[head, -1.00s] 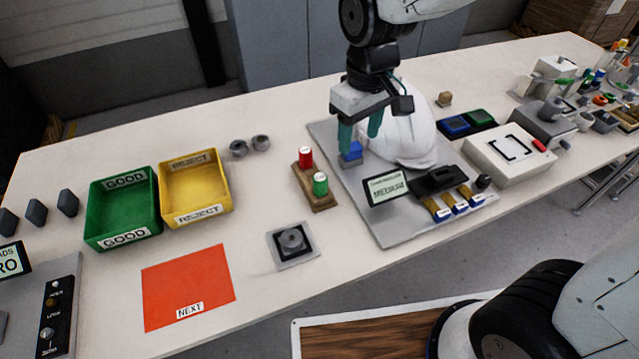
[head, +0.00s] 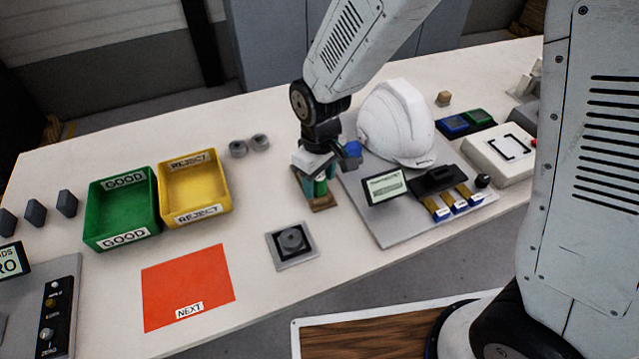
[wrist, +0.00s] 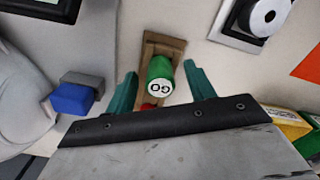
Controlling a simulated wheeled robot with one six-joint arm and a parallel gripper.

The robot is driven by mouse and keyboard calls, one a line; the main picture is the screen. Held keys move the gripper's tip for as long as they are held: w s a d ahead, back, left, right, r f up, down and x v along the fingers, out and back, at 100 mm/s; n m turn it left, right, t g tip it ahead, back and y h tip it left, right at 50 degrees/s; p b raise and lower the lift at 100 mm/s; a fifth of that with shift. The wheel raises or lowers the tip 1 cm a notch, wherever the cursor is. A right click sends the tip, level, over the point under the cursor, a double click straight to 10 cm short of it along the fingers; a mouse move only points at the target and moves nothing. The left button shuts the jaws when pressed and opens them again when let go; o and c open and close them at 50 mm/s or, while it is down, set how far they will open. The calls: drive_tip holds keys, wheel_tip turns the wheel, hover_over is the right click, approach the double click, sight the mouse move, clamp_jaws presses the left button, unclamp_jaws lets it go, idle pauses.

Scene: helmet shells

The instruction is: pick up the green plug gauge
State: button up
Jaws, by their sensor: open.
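The green plug gauge (wrist: 160,70) stands upright in a small wooden stand, with "GO" on its white top, in the wrist view. In the head view the green gauge (head: 319,187) shows partly behind my gripper (head: 314,184). In the wrist view my gripper (wrist: 162,92) is open, with one teal finger on each side of the gauge and gaps between. The wooden stand (wrist: 152,45) is under the gauge. A red gauge (wrist: 149,106) in the same stand is mostly hidden by my gripper.
A blue block (wrist: 70,98) lies left of my gripper in the wrist view. The white helmet shell (head: 397,125) and the MEASURE display (head: 384,188) stand to the right. A grey square fixture (head: 292,246) is in front. The yellow REJECT tray (head: 195,215) is at left.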

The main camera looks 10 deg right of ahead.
drive_tip(key=shift+f, duration=0.1)
drive_tip(key=shift+c, duration=0.3)
drive_tip(key=c, duration=0.9)
drive_tip(key=shift+o, duration=0.2)
drive_tip(key=shift+r, duration=0.2)
